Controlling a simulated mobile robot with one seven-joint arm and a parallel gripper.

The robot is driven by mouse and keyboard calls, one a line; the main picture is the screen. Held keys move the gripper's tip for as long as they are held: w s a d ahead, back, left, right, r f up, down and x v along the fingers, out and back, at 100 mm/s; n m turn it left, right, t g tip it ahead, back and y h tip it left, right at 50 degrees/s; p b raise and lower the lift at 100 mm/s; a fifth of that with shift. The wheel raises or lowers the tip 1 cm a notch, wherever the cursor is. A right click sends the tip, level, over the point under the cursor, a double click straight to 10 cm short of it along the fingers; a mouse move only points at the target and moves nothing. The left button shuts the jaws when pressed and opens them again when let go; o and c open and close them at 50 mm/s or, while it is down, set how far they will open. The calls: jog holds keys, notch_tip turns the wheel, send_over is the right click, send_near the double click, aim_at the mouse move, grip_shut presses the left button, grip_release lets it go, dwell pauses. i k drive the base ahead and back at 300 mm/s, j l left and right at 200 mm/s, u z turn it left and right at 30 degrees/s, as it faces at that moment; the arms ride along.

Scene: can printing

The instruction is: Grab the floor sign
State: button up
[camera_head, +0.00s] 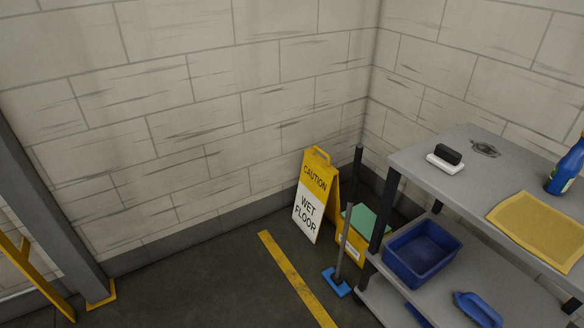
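The floor sign (314,194) stands upright on the dark floor near the room's corner, left of the shelving table. It is a folding yellow and white sign reading "CAUTION WET FLOOR", with a handle loop at its top. Its front panel faces me and shows almost whole. The foot of its rear panel is partly hidden by things beside it. My gripper is not in view.
A grey shelving table (428,160) fills the right, holding a brush, a yellow cloth (540,232), a blue bottle (568,168) and a blue bin (422,250). A blue-footed pole (338,280) and a yellow box with a green top (364,220) stand close right of the sign. Floor to its left is clear.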

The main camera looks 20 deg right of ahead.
aim_at(318, 195)
jog(key=i+u, duration=0.1)
jog(key=i, duration=1.15)
jog(key=i+z, duration=0.4)
jog(key=i+j+z, duration=0.1)
jog(key=i+z, duration=0.95)
jog(key=z, duration=0.2)
jog(key=i+j+z, duration=0.1)
jog(key=i+z, duration=0.25)
jog(key=k, duration=0.1)
